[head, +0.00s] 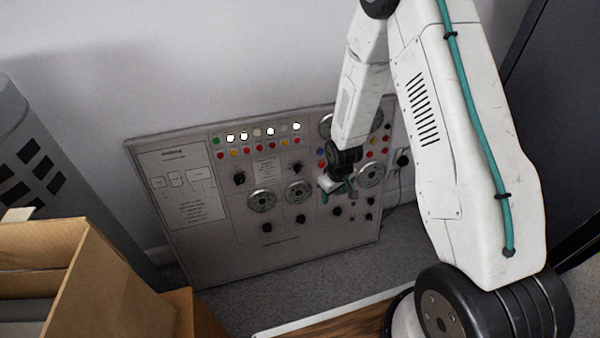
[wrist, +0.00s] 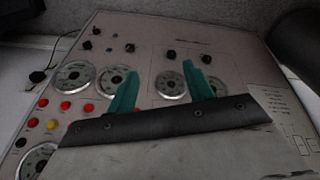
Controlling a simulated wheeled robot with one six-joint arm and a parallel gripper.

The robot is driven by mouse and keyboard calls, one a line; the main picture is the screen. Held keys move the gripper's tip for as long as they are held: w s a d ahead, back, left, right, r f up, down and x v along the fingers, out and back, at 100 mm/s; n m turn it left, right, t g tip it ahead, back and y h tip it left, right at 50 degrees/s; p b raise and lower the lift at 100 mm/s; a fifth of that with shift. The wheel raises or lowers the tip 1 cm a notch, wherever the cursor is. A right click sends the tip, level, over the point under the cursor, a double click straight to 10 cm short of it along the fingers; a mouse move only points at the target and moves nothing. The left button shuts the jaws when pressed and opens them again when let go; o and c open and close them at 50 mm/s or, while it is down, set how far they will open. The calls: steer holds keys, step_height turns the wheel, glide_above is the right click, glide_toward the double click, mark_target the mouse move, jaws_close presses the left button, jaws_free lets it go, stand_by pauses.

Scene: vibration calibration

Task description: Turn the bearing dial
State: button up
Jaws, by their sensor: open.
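A grey control panel (head: 280,262) leans against the wall and carries several round silver dials. Two dials sit left of my gripper in the head view, a left one (head: 262,200) and one nearer (head: 298,192). Another dial (head: 370,175) sits to its right. I cannot read which is the bearing dial. My gripper (head: 338,186) is in front of the panel, open and empty. In the wrist view my gripper (wrist: 163,84) shows two teal fingers spread apart; a dial (wrist: 170,84) appears between them. The fingers partly cover the dials on either side. Contact cannot be told.
Rows of coloured buttons and lamps (head: 258,138) line the panel's upper part, with black knobs (head: 301,219) lower down. An open cardboard box (head: 105,290) stands at lower left. A wooden-topped surface (head: 330,318) lies in front. Cables hang right of the panel.

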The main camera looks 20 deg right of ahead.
steer(key=w+a+f+n+t+y, duration=0.1)
steer(key=w+f+n+t, duration=0.15)
steer(key=f, duration=0.65)
steer(key=w+a+f+n+t+y, duration=0.1)
steer(key=w+f+t, duration=0.25)
steer(key=f, duration=0.55)
steer(key=n+t+y, duration=0.2)
steer(key=n+t, duration=0.2)
steer(key=t, duration=0.6)
glide_toward(299, 170)
steer(key=x, duration=0.2)
steer(key=shift+m, duration=0.25)
steer(key=x, duration=0.7)
steer(key=shift+w+f, duration=0.1)
steer(key=shift+w, duration=0.05)
steer(key=shift+a, duration=0.1)
steer(key=c, duration=1)
